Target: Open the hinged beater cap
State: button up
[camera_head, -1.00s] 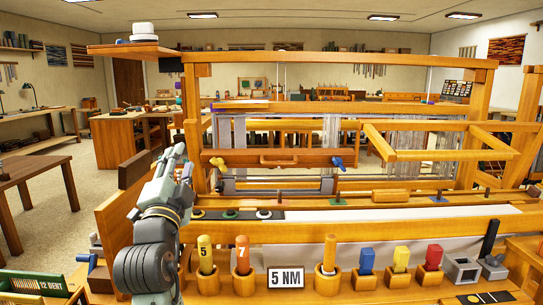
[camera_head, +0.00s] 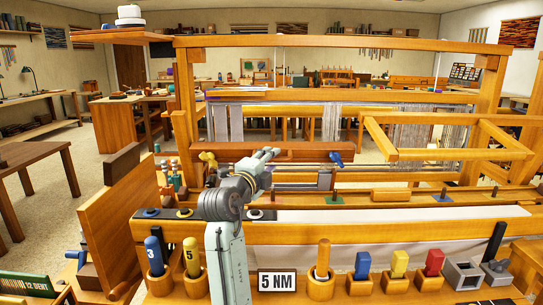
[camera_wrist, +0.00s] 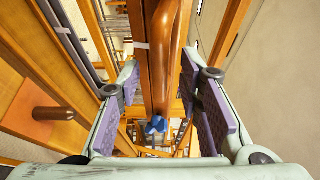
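The beater cap (camera_head: 300,151) is a reddish-brown wooden bar across the loom, with a yellow knob (camera_head: 208,158) at its left and a blue knob (camera_head: 335,158) at its right. It looks closed. My gripper (camera_head: 268,155) is in front of the bar's middle and hides its handle in the head view. In the wrist view, the rounded wooden handle (camera_wrist: 168,50) runs between the purple-padded fingers of my gripper (camera_wrist: 170,108). The fingers are wide apart, with visible gaps to the handle. The blue knob (camera_wrist: 156,126) shows beyond the handle.
The loom's top beam (camera_head: 330,42) crosses above. A wooden frame (camera_head: 440,155) juts out at right. A wooden panel (camera_head: 125,225) stands at left.

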jog(key=shift+x, duration=0.95)
jog(key=shift+c, duration=0.2)
grip_shut()
